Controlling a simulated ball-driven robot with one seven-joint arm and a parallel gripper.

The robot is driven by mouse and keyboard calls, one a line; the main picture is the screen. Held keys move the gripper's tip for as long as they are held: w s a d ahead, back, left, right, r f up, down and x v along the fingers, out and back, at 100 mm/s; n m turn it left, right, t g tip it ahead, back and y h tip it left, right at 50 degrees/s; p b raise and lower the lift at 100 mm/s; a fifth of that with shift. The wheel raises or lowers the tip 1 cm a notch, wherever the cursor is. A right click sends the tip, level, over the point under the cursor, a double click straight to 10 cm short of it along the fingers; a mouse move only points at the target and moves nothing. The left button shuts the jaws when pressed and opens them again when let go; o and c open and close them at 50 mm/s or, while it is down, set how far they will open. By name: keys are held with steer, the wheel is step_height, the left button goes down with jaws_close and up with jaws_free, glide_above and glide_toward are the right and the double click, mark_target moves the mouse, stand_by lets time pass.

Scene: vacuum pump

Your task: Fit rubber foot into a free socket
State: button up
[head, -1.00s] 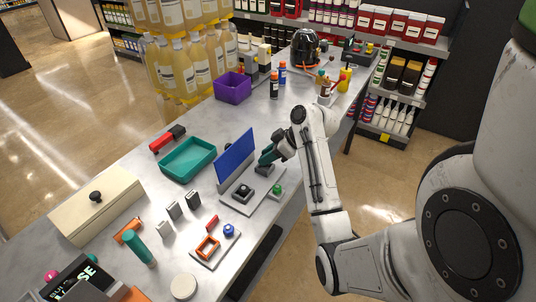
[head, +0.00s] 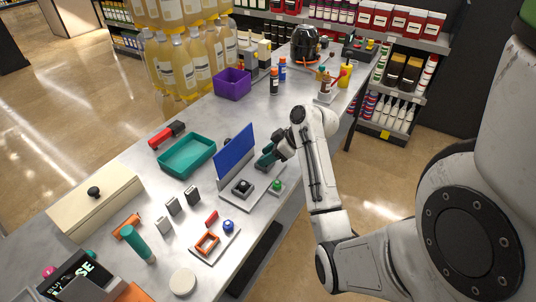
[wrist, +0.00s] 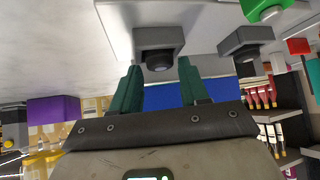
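A grey plate (head: 246,205) with an upright blue panel (head: 234,155) lies on the bench. On it stands a grey square block (head: 238,192) with a black round top, and a green knob (head: 276,186) sits nearby. My gripper (head: 263,163) is at the plate's far end. In the wrist view my gripper's green fingers (wrist: 160,72) are apart, one on each side of a black round piece (wrist: 158,61) at a grey block (wrist: 159,37). I see no clear contact. Another grey block (wrist: 245,40) is to the right. I cannot tell which socket is free.
A second plate with an orange frame (head: 208,243), a blue knob (head: 228,226) and a red piece (head: 211,218) lies in front. A teal tray (head: 187,156), several small grey blocks and a purple bin (head: 233,84) stand on the bench.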

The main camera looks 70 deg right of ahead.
steer(key=shift+o, duration=1.1)
steer(key=v, duration=1)
steer(key=shift+s+r, duration=0.25)
steer(key=shift+r, duration=0.05)
